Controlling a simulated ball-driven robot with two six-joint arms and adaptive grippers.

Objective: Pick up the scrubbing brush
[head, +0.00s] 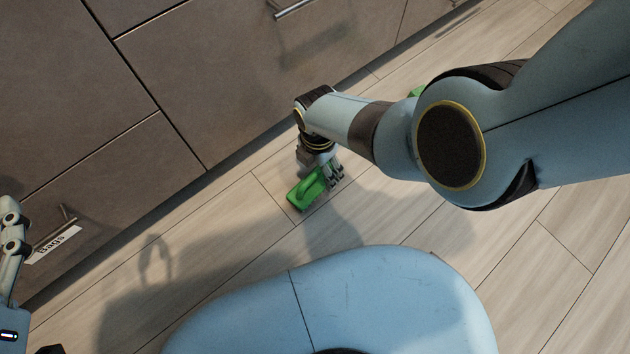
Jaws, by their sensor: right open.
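The scrubbing brush (306,192) is green and lies on the wooden floor, near the middle of the head view. My right arm reaches in from the right, and its gripper (327,176) points down at the brush. The gripper is open, with its fingers at the brush's upper right end. Part of the brush is hidden behind the fingers, and I cannot tell whether they touch it. My left gripper (12,245) shows only in part at the left edge, and its fingertips cannot be made out clearly.
Brown cabinet fronts (80,110) with metal handles line the upper left. One drawer carries a white label reading "Bags" (54,245). Another green object (416,91) shows partly behind my right arm. The floor (235,215) left of the brush is clear.

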